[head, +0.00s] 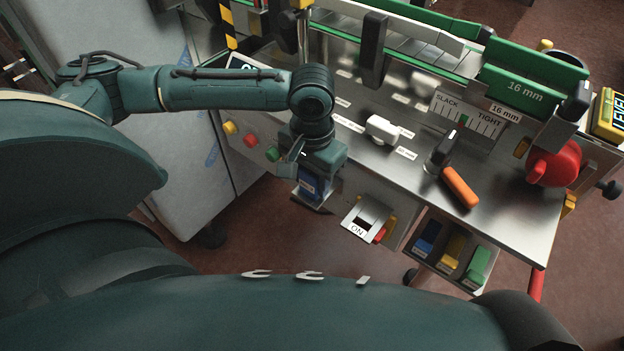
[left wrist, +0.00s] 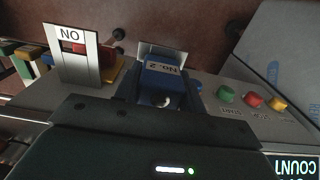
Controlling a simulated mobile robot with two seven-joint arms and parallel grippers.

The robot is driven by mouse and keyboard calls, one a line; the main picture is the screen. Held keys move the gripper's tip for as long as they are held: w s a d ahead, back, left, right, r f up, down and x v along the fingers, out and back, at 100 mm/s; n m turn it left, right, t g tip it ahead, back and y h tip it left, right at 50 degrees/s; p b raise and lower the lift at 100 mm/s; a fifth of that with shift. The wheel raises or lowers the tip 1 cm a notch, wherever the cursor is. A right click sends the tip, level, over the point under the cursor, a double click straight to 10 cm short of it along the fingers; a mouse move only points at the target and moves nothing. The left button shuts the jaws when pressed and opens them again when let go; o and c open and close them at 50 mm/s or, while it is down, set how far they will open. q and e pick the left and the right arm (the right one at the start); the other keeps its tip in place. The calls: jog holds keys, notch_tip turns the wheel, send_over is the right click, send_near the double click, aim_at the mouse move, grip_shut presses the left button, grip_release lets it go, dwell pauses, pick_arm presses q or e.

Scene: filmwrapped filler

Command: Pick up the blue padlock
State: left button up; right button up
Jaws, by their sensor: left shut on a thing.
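The blue padlock (head: 308,187), with a white label reading "No. 2" in the left wrist view (left wrist: 163,80), is at the front of the machine, left of the ON switch. My left gripper (head: 307,178) comes down from above and is shut on it; its dark fingers show on both sides in the left wrist view (left wrist: 162,95). A pale metal plate (left wrist: 165,50) shows just beyond the padlock. I cannot tell whether the padlock touches this plate. My right gripper is not in view.
The ON switch plate (head: 366,217) with a red part is right of the padlock. Green (head: 273,154), red and yellow buttons are to its left. Blue, yellow and green (head: 477,266) pieces sit in a tray lower right. An orange handle (head: 460,188) lies over the steel tabletop (head: 505,225).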

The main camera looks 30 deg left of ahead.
pick_arm(q)
jog(key=c, duration=0.4)
jog(key=shift+r, duration=0.15)
